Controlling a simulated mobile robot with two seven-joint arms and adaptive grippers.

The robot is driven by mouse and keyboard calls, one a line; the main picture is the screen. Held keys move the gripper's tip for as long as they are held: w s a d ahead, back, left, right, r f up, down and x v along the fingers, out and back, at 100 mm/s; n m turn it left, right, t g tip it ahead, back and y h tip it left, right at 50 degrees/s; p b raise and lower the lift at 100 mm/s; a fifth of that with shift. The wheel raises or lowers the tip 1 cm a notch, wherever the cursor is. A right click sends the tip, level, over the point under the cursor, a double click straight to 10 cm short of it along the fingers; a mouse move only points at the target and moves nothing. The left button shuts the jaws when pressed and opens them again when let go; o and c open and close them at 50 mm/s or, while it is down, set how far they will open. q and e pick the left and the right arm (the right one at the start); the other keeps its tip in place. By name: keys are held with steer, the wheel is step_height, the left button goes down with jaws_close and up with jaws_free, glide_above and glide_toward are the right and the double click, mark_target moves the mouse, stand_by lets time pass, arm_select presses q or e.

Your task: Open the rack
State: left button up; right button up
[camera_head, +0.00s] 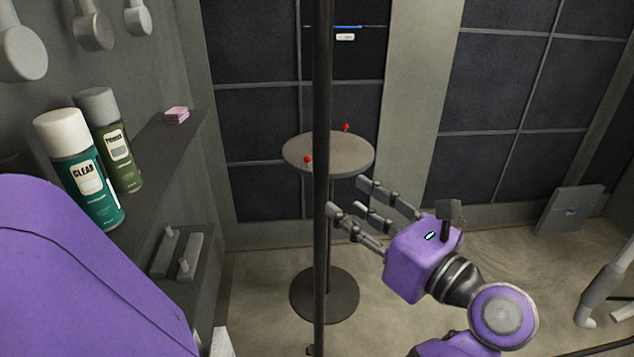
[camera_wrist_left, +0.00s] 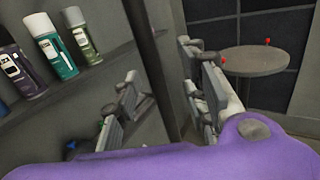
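The rack is the grey shelving at the left of the head view, with a shelf (camera_head: 160,150) of spray cans; its shelf also shows in the left wrist view (camera_wrist_left: 95,80). A dark vertical bar (camera_head: 322,90) stands in front, right of the shelves; a dark upright edge (camera_wrist_left: 150,65) shows in the wrist view. I cannot tell whether it is the rack's door edge or handle. My left gripper (camera_head: 348,200) has its fingers spread, pointing left, with one tip right beside the bar. Contact is unclear. Its fingers show in the wrist view (camera_wrist_left: 205,75). My right gripper is not in view.
A round table (camera_head: 330,155) with red pins stands behind the bar. Spray cans (camera_head: 80,165) and a pink stack (camera_head: 177,115) are on the shelf; grey handled parts (camera_head: 178,253) lie lower. A panel (camera_head: 570,210) leans at the right wall. Floor (camera_head: 530,250) beside my gripper is clear.

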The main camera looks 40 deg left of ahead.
mark_target(326, 197)
arm_select(q)
steer(key=shift+s+f+n, duration=0.3)
steer(key=shift+s+n, duration=0.1)
steer(key=a+p, duration=0.1)
steer(key=a, duration=0.2)
steer(key=a+p, duration=0.1)
steer(key=a, duration=0.2)
steer(key=shift+w+r, duration=0.2)
steer(key=shift+w+a+f, duration=0.1)
steer(key=shift+a, duration=0.45)
jaws_close()
